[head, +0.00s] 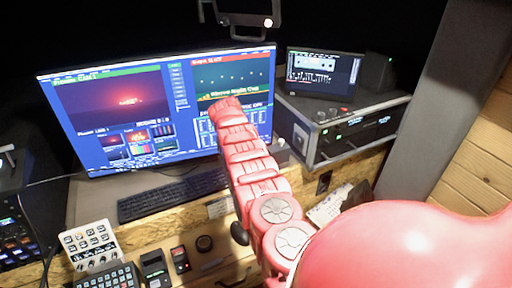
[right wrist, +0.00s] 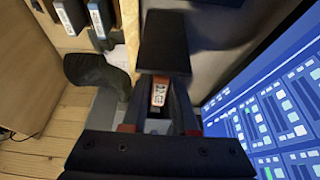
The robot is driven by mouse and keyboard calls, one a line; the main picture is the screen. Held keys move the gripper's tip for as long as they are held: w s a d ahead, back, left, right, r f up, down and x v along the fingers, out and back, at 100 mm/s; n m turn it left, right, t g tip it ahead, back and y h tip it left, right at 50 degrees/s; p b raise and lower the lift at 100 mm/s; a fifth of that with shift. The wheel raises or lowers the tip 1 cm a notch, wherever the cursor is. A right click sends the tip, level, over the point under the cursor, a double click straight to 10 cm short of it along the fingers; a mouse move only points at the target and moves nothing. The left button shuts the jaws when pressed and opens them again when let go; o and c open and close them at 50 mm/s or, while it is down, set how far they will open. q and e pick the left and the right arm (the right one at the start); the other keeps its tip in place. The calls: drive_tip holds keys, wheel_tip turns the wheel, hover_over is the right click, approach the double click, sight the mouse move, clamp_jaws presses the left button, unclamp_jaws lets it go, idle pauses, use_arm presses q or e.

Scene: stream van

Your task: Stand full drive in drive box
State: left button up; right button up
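My right arm reaches across the head view toward the large monitor. Its gripper is hidden there behind the arm. In the right wrist view my right gripper (right wrist: 160,110) has its dark fingers closed around a small dark drive (right wrist: 160,93) with a white and orange label. Much of the drive is hidden between the fingers. At the top left of that view, upright dark items with blue and white labels (right wrist: 68,16) (right wrist: 98,22) look like other drives. I cannot make out the drive box for certain. My left gripper is not in view.
The large monitor (head: 110,110) stands close behind my right arm, with a keyboard (head: 172,193) before it. A rack case (head: 345,130) carries a small screen (head: 325,68). A button panel (head: 90,243) and small devices (head: 155,268) (head: 181,259) crowd the front left.

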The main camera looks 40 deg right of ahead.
drive_tip(key=shift+o, duration=0.3)
drive_tip(key=shift+r+p, duration=0.25)
drive_tip(key=shift+p, duration=0.05)
drive_tip(key=shift+w+a+r, duration=0.1)
drive_tip(key=b+v, duration=0.2)
drive_tip(key=v, duration=0.8)
drive_tip(key=shift+a+r+b, duration=0.1)
drive_tip(key=shift+r+b, duration=0.3)
drive_tip(key=shift+a+r, duration=0.15)
drive_tip(key=shift+r, duration=0.2)
